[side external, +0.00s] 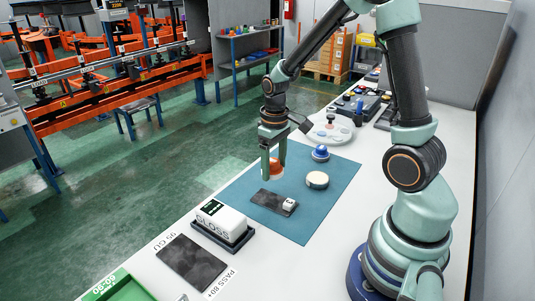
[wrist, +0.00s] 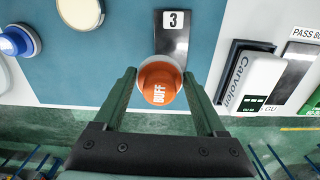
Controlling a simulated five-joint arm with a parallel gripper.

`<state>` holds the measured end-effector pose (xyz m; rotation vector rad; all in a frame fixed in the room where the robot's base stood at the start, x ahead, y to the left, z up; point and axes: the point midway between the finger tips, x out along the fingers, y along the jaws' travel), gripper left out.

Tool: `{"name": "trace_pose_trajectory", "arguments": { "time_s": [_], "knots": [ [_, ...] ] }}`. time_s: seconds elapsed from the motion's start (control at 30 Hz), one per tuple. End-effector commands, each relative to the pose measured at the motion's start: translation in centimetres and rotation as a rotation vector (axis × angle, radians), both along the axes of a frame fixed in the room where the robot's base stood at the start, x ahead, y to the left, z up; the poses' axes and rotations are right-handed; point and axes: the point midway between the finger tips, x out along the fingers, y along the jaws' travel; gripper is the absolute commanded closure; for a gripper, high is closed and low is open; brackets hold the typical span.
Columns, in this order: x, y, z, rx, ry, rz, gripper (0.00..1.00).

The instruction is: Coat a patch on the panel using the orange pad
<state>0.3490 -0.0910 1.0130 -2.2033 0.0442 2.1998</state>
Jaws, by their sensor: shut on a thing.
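My gripper (side external: 273,162) is shut on the orange pad (side external: 277,169), a round pad marked BUFF in the wrist view (wrist: 160,84). Its green fingers (wrist: 162,92) stand on either side of the pad. The dark rectangular panel (side external: 266,199) lies on the blue mat, with a white tag at one end that reads 3 in the wrist view (wrist: 173,20). In the side view the pad appears above the panel's far end. In the wrist view it covers the panel's untagged end (wrist: 172,48). The pad's underside is hidden.
A cream round pad (side external: 317,180) and a blue-topped pad (side external: 320,152) stand on the blue mat (side external: 310,218). A white gloss meter (side external: 222,217) sits in a dark tray left of it, beside a dark plate (side external: 191,263). A green tray (side external: 122,287) is at the near edge.

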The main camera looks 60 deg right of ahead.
Motion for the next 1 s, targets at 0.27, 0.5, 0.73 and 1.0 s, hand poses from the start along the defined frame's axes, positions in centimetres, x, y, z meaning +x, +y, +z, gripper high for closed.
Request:
{"name": "trace_pose_trajectory", "arguments": {
  "time_s": [0.27, 0.5, 0.73, 1.0],
  "knots": [
    [-0.1, 0.1, -2.3, 0.001, 0.004, 0.0, 0.71],
    [-0.1, 0.1, -4.5, 0.001, 0.004, 0.0, 0.71],
    [-0.1, 0.1, -6.6, 0.001, 0.004, 0.0, 0.71],
    [-0.2, 2.2, -6.8, 0.0, 0.001, 0.005, 0.71]
  ]
}}
